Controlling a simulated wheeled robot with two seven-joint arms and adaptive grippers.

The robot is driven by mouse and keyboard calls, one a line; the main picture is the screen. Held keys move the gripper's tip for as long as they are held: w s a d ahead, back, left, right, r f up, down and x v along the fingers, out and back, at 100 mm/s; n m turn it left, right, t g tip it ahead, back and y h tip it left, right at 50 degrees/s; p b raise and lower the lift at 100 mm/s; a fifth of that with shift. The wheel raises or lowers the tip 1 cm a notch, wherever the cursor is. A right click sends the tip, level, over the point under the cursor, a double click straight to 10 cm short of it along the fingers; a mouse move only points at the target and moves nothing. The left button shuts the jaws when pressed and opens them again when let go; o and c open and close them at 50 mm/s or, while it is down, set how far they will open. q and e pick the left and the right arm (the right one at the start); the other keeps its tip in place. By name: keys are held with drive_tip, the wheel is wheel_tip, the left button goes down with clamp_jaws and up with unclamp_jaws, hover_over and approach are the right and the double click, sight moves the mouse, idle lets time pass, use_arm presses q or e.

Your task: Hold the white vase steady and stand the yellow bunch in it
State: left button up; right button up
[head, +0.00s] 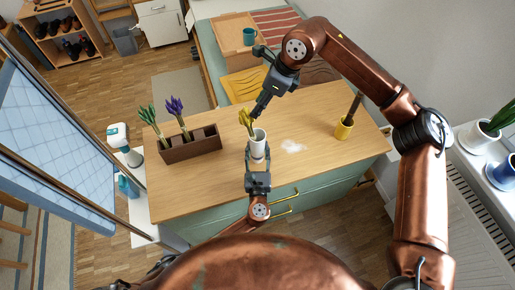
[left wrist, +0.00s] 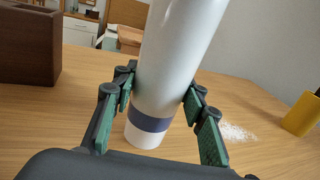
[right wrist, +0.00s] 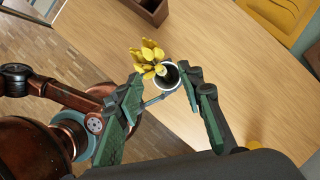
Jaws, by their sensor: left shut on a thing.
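The white vase (head: 257,146) stands on the wooden table, and its blue-grey band shows low down in the left wrist view (left wrist: 150,122). My left gripper (head: 257,170) is shut around the vase from the front, with a green pad on each side. The yellow bunch (head: 246,120) is at the vase's mouth; in the right wrist view its heads (right wrist: 150,58) lean over the rim beside the dark opening. Its stems are hidden, apparently inside the vase. My right gripper (right wrist: 166,80) is above the vase, its fingers apart, with nothing clearly held between them.
A brown planter box (head: 190,145) with green and purple bunches stands left of the vase. A yellow pot (head: 344,130) with a dark stick-like thing stands at the right. A white patch (head: 293,146) lies on the table (head: 315,115). Trays and a teal mug (head: 249,37) are behind.

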drive_tip(key=v, duration=1.2)
use_arm(q)
drive_tip(key=o, duration=1.5)
drive_tip(key=shift+s, duration=0.1)
drive_tip(key=s, duration=1.1)
drive_tip(key=shift+s+d, duration=0.1)
drive_tip(key=shift+s, duration=0.3)
